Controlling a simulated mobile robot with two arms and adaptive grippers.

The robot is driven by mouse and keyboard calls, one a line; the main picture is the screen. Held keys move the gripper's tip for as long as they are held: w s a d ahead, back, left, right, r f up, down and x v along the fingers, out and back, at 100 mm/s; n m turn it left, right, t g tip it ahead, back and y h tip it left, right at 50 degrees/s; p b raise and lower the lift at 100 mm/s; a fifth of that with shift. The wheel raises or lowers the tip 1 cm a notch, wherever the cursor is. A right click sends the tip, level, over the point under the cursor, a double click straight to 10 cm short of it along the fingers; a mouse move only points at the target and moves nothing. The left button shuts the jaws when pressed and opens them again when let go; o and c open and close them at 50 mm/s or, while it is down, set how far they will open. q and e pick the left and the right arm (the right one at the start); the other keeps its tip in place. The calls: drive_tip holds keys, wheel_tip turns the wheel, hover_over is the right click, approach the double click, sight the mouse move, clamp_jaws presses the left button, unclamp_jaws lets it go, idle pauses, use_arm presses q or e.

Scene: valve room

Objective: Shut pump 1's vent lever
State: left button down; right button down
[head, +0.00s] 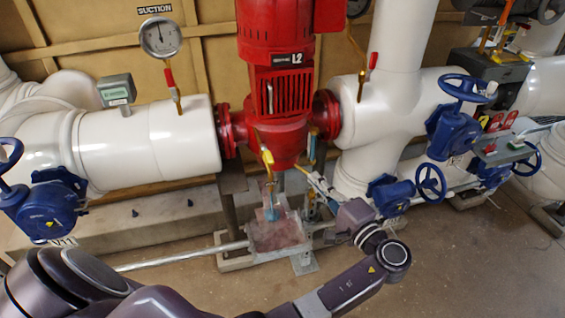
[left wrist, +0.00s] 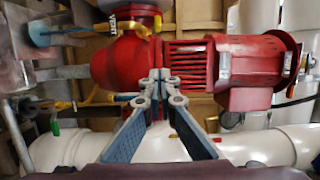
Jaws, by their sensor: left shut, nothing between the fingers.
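The red pump (head: 278,140) has a small yellow vent lever (head: 267,157) on its lower front, above a thin pipe over a blue funnel. In the left wrist view, which is turned sideways, the yellow vent lever (left wrist: 140,29) is at the top beside a tag reading VENT. The lever seems to lie roughly along the pipe; its exact setting is hard to tell. My left gripper (head: 314,183) is low and to the right of the lever, apart from it. In the wrist view the left gripper's fingertips (left wrist: 160,76) are closed together and empty, before the pump body. My right gripper is out of view.
Another yellow handle (left wrist: 95,95) is near the pump's underside. A suction gauge (head: 160,37) and white pipes flank the pump. The concrete floor (head: 440,270) in front is clear.

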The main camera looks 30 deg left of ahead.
sight(267, 153)
use_arm(q)
drive_tip(key=w+a+p, duration=0.1)
drive_tip(key=a+p, duration=0.2)
drive_tip(key=a, duration=0.8)
drive_tip(key=shift+w+a, duration=0.2)
drive_tip(key=shift+a, duration=0.1)
drive_tip(key=shift+f, duration=0.1)
